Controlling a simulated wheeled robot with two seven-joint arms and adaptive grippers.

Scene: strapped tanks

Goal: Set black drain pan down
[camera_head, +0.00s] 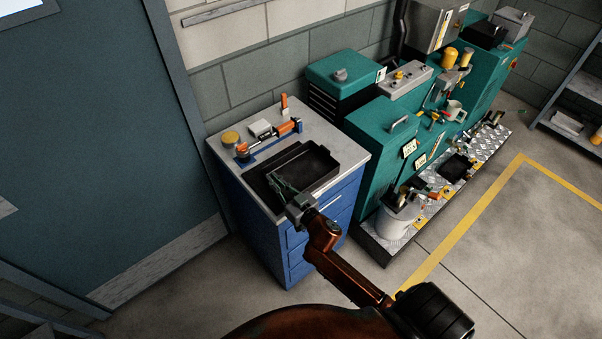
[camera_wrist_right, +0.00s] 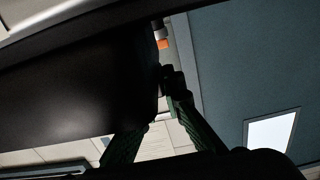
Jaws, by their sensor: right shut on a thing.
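The black drain pan (camera_head: 312,167) is a shallow rectangular tray over the grey top of the blue drawer cabinet (camera_head: 222,146). A flat black area shows at its left edge; I cannot tell whether it is a mat or shadow. My right gripper (camera_head: 277,184) is shut on the pan's near left side. In the right wrist view, the pan (camera_wrist_right: 75,95) fills much of the left as a dark shape, with green fingers at its edge. Whether the pan's underside touches the top is hidden. My left gripper is not in view.
Behind the pan stand an orange and blue clamp-like tool (camera_head: 270,139), a yellow-lidded tin (camera_head: 230,138) and a small grey box (camera_head: 261,128). Teal machinery (camera_head: 378,145) stands close on the right. A white bucket (camera_head: 396,221) sits on the metal-plate platform.

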